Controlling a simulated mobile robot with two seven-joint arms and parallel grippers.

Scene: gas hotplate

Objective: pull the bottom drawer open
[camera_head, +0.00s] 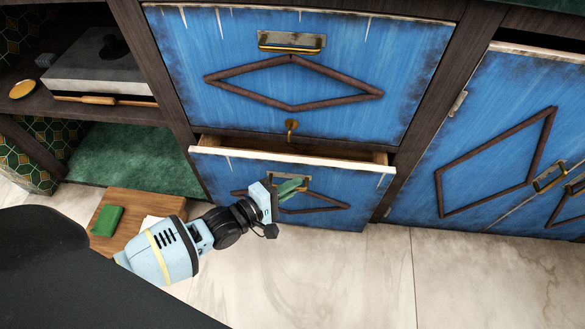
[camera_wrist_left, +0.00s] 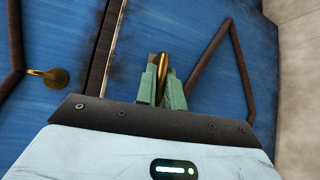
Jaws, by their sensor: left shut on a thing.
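The bottom drawer (camera_head: 335,216) is a blue front with a dark diamond moulding, and it stands partly pulled out below the closed upper drawer (camera_head: 230,110). Its pale top edge and a strip of its inside show in the head view. My left gripper (camera_head: 296,187) is at the middle of this front, its green fingers shut on the brass handle, which they mostly hide. In the left wrist view my left gripper (camera_wrist_left: 162,90) has its green fingers around the upright-looking brass handle (camera_wrist_left: 162,70). My right gripper is not in view.
A blue cabinet door (camera_head: 500,130) with brass handles is at the right. Open shelves at the left hold a grey hotplate (camera_head: 100,68). A wooden board with a green block (camera_head: 106,220) is at the lower left. The pale marble floor (camera_head: 350,280) before the drawer is clear.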

